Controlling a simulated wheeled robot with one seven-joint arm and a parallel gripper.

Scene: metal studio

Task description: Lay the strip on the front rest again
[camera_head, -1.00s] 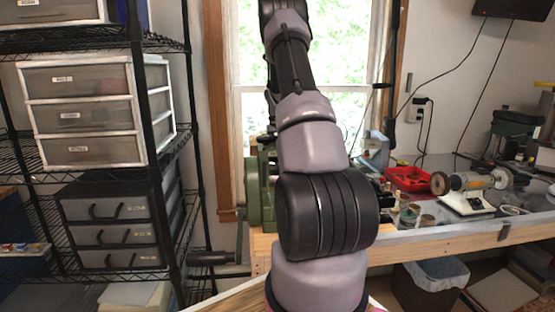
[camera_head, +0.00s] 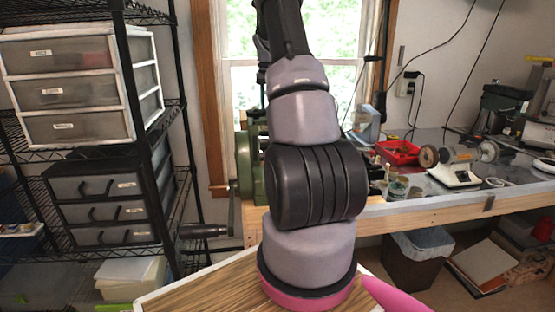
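My own arm rises through the middle of the head view. Its upper end runs out at the top edge, so my gripper is not in view. I see no strip and no front rest in this view; my arm covers the middle of the scene.
A wood-topped surface (camera_head: 200,285) with a pale edge lies at the bottom, around my arm's base. A wire shelf (camera_head: 182,170) with drawer units (camera_head: 65,90) stands left.

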